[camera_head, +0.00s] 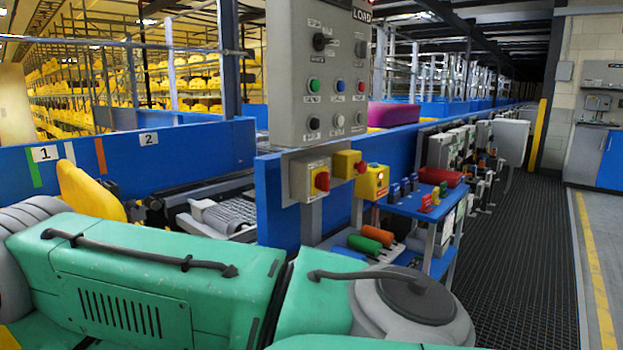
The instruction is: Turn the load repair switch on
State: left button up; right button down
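A grey control panel (287,70) stands upright at the upper middle, its top cut off by the picture edge. A LOAD label (361,15) shows at its top right. Below it are a black rotary switch (320,41) at left and a grey switch (361,49) at right. Under these are a green button (314,85), a blue button (340,86) and a red button (361,87), then a row with a black knob (314,123) and paler controls. The small labels are too small to read, so I cannot tell which is the load repair switch. Neither gripper is in view.
Yellow boxes with red knobs (321,181) sit below the panel. A blue shelf (405,207) with coloured items stands to the right. Blue conveyor walls (185,165) run behind at left. A dark floor mat (525,235) at right is clear.

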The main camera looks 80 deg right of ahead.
aim_at(322, 180)
jog(key=z, duration=2.55)
